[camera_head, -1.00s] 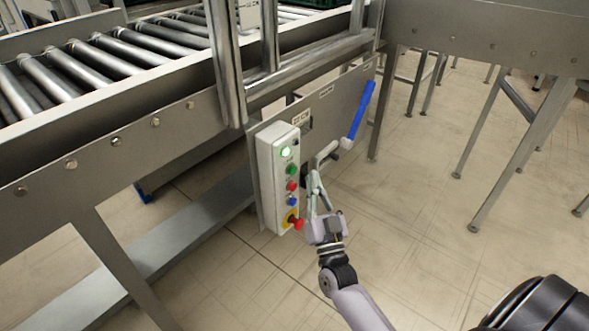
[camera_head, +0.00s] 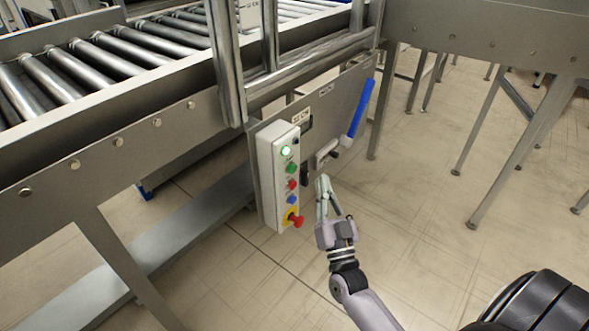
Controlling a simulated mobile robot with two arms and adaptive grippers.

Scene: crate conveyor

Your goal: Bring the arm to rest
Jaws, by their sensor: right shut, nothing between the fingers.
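My right gripper (camera_head: 324,184) is shut and empty, with its fingers pointing up and away from me. It is just right of the white control box (camera_head: 267,180), in front of the grey panel, and appears apart from both. My right arm (camera_head: 350,280) comes in from the bottom right, reaching forward. My left gripper is not in view.
The control box has a lit green lamp (camera_head: 285,151), buttons and a red emergency stop knob (camera_head: 297,220). A blue handle (camera_head: 361,108) is on the panel. The roller conveyor (camera_head: 110,60) runs at upper left. Open tiled floor (camera_head: 430,200) lies to the right.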

